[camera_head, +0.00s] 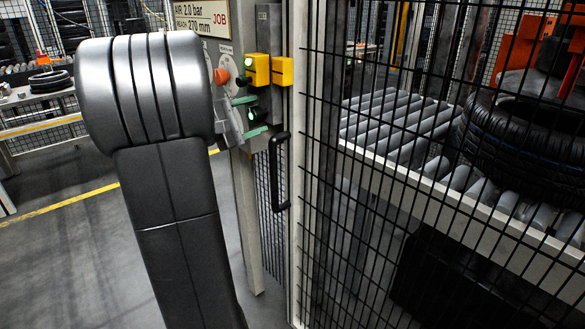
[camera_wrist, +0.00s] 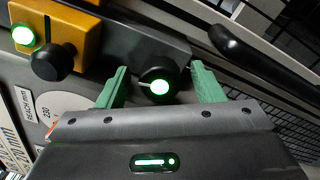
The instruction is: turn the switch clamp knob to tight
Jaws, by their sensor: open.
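In the wrist view a round black knob (camera_wrist: 147,77) with a lit green centre sits on the dark panel between my two green fingers. My gripper (camera_wrist: 158,69) is open, one finger to each side of this knob, with visible gaps. A second black knob (camera_wrist: 53,62) stands on a yellow box to the left, below a green light. No label shows by the knobs, so I cannot tell which is named clamp. In the head view my gripper (camera_head: 251,116) is at the panel below the yellow box (camera_head: 257,68), partly hidden by my arm.
A black door handle (camera_head: 279,170) stands right of the panel; it also shows in the wrist view (camera_wrist: 262,55). Black mesh fencing (camera_head: 400,220) covers the right, with a roller conveyor (camera_head: 395,115) and a tyre (camera_head: 525,140) behind. A sign (camera_head: 203,16) hangs above.

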